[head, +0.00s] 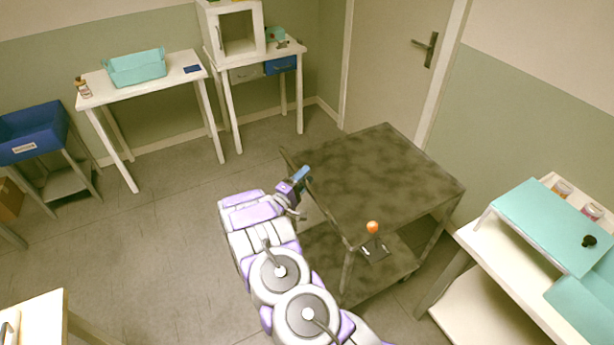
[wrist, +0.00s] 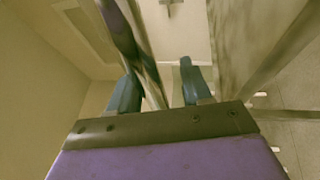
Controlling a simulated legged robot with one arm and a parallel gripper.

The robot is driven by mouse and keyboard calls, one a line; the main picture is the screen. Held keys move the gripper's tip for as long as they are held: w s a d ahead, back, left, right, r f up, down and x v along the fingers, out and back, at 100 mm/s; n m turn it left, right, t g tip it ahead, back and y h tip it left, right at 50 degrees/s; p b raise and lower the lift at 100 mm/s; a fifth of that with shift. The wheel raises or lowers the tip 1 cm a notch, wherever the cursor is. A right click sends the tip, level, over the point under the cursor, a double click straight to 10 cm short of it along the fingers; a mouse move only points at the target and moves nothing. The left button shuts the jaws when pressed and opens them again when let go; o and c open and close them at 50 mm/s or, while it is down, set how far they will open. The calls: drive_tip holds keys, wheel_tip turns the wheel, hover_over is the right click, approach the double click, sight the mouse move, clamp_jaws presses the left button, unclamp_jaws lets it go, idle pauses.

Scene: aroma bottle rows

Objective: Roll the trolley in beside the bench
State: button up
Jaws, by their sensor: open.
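The trolley (head: 400,175) is a mottled dark grey-brown cart with a flat, empty top and a lower shelf (head: 385,274). It stands mid-room, left of a white bench (head: 478,243) with teal mats, with a gap between them. My gripper (head: 299,175) is at the trolley's left edge, close to its far left corner. In the wrist view my gripper (wrist: 158,88) has its two blue fingers apart, with a slanting bar (wrist: 142,50) showing between them. I cannot tell whether either finger touches the bar. An orange knob (head: 372,227) shows at the trolley's near side.
A closed door (head: 390,75) is behind the trolley. White tables with a teal bin (head: 136,67) and a cabinet (head: 236,32) stand along the far wall. A blue tub (head: 33,135) is at left. The floor (head: 160,220) left of my arm is clear.

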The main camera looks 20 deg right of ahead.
drive_tip(key=shift+w+a+r, duration=0.15)
drive_tip(key=shift+w+r, duration=0.2)
drive_tip(key=shift+w, duration=0.05)
drive_tip(key=shift+d+f, duration=0.1)
drive_tip(key=shift+d, duration=0.55)
drive_tip(key=c, duration=0.8)
drive_tip(key=shift+a+f, duration=0.1)
drive_tip(key=shift+a, duration=0.1)
clamp_jaws()
drive_tip(key=shift+s, duration=0.1)
